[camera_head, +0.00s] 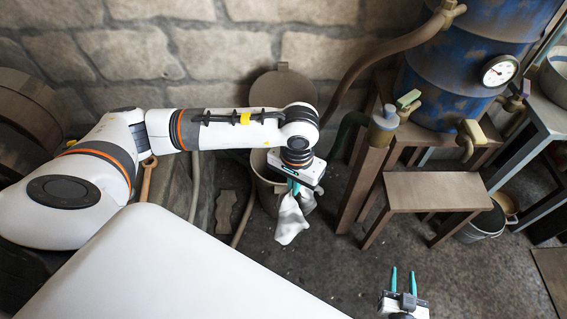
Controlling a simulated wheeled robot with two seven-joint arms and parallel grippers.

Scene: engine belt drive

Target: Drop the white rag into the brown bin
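My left gripper (293,187) hangs at the end of my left arm, pointing down, with its teal fingers on the white rag (290,221). The rag dangles below the fingers. In this view it overlaps the near side of the brown bin (266,190). The bin stands behind and below my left gripper, and its inside is mostly hidden by the gripper and rag. A round brown lid (283,88) is raised behind the bin against the wall. My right gripper (402,281) is at the bottom right, its two teal fingers apart with nothing between them.
A brown wooden stand with a low step (438,191) and a blue drum (470,65) with a gauge are on the right. A metal bucket (482,224) stands beside the step. A hose (375,55) runs down from the drum. The floor (345,265) in front is clear.

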